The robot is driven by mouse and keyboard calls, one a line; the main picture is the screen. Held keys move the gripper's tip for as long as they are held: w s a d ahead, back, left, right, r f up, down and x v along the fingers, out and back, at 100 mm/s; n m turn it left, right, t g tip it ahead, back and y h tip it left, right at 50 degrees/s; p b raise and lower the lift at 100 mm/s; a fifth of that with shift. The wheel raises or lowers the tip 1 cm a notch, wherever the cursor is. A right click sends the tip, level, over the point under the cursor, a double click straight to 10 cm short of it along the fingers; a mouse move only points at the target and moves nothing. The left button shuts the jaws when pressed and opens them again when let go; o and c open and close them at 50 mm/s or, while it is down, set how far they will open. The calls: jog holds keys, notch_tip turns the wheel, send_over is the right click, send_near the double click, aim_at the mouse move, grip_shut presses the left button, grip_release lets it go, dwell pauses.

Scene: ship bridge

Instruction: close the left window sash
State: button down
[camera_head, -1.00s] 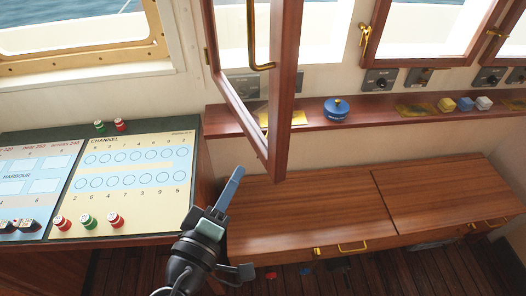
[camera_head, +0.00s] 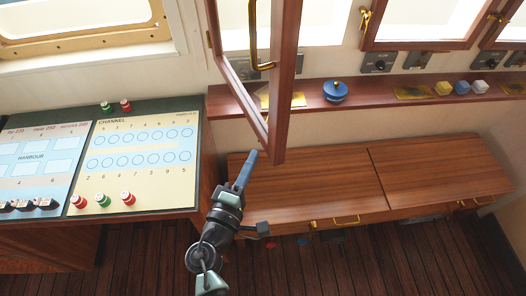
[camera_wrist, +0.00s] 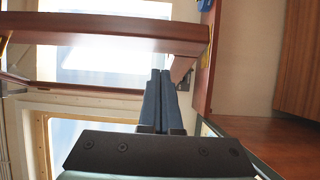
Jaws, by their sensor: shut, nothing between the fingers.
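The left window sash (camera_head: 283,85) is a dark wooden frame with a brass handle (camera_head: 254,38). It stands swung open into the room, above the shelf and the wooden cabinet. My gripper (camera_head: 248,158) is shut and empty, its blue fingers pointing up just below and left of the sash's lower corner. In the head view I cannot tell whether the fingertips touch the sash. In the wrist view the shut fingers (camera_wrist: 160,78) point toward a wooden sash bar (camera_wrist: 120,33), with a bright window opening behind it.
A wooden shelf (camera_head: 380,97) under the windows holds a blue round pot (camera_head: 335,91) and small blocks. A chart console (camera_head: 140,160) with red and green pieces stands at left. The cabinet top (camera_head: 305,190) is clear. Another sash (camera_head: 440,45) is at right.

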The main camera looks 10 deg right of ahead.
aim_at(270, 145)
jog(key=shift+w+d+p, duration=0.2)
jog(key=shift+d, duration=0.55)
jog(key=shift+w+d+p, duration=0.2)
jog(key=shift+d, duration=0.5)
